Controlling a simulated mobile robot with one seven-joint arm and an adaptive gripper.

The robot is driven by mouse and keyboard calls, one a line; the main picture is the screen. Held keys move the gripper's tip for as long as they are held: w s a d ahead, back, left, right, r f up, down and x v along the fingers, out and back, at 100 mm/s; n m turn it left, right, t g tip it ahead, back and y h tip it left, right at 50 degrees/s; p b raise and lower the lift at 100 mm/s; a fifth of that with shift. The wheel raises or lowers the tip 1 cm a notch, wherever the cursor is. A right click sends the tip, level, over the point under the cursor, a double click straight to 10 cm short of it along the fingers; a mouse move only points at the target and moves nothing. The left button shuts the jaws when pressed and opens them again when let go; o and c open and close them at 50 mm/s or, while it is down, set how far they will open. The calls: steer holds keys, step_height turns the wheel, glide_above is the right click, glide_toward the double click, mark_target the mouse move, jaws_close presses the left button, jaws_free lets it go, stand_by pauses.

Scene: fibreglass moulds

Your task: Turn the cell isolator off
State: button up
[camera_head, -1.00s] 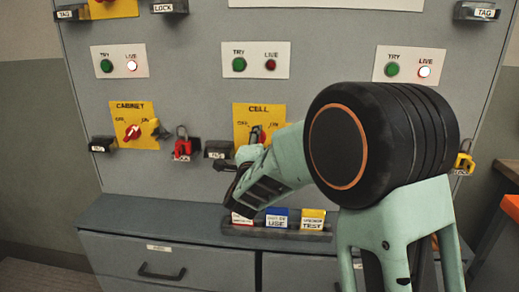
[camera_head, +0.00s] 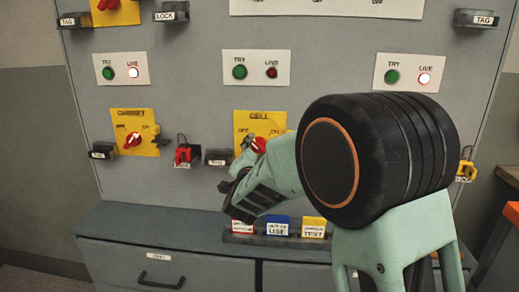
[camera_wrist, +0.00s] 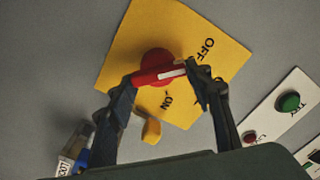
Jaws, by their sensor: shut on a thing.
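The cell isolator is a red rotary handle on a yellow plate marked CELL (camera_head: 248,118), with OFF at left and ON at right. The red handle (camera_head: 259,145) is partly hidden by my gripper in the head view. In the wrist view the red handle (camera_wrist: 150,78) lies between my gripper's fingers (camera_wrist: 163,88), which are shut on its ends. Its white mark points between the OFF and ON labels, nearer OFF. The CELL live lamp (camera_head: 271,73) looks dark; its green TRY button (camera_head: 239,72) is beside it.
The cabinet isolator (camera_head: 133,139) is at left, with its live lamp (camera_head: 133,72) lit. A red padlock (camera_head: 183,155) and small tag holders flank the plates. A rack of coloured tags (camera_head: 278,227) stands on the ledge below. Another live lamp (camera_head: 424,79) at right is lit.

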stand_by(0.4)
steer(key=o, duration=1.2)
steer(key=shift+c, duration=0.2)
steer(key=s, duration=1.2)
steer(key=shift+a, duration=0.2)
